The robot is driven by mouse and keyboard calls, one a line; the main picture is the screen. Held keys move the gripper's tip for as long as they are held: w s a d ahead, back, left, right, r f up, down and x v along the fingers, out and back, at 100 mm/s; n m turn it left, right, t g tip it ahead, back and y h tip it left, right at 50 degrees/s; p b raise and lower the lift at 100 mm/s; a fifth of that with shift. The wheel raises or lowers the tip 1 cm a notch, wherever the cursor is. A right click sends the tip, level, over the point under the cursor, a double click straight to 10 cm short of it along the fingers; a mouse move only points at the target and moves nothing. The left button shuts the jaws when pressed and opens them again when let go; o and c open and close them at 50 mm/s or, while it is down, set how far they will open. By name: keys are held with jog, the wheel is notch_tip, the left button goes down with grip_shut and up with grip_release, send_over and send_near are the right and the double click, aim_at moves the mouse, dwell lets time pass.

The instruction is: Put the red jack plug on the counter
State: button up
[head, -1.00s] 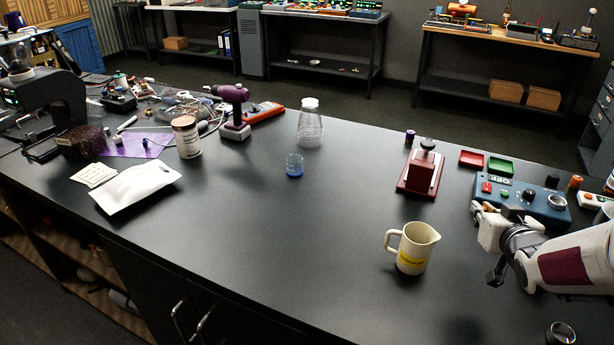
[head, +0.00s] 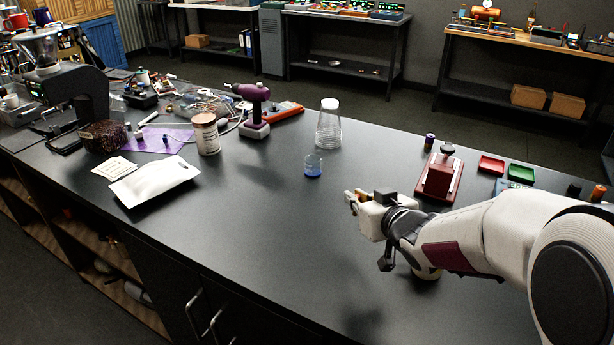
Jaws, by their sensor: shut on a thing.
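My gripper (head: 350,200) is above the middle of the black counter (head: 270,235), pointing left, to the right of and a little nearer than the small beaker. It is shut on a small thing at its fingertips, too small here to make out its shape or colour. I cannot pick out the red jack plug for sure anywhere in this view. The counter below and to the left of the gripper is bare.
A beaker with blue liquid (head: 313,168) and a clear flask (head: 328,125) stand beyond the gripper. A dark red block on a base (head: 439,178) stands right.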

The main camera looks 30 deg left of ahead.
jog(key=s+a+n+g+y, duration=0.1)
jog(key=s+a+n+g, duration=0.1)
jog(key=s+a, duration=0.7)
jog(key=a, duration=0.3)
jog(key=shift+n+y, duration=0.3)
jog(key=shift+y, duration=0.1)
jog(key=shift+f, duration=3.1)
jog(key=shift+f, duration=1.9)
jog(key=shift+f, duration=0.15)
jog(key=o, duration=0.8)
jog(key=shift+c, duration=0.2)
jog(key=shift+r, duration=0.2)
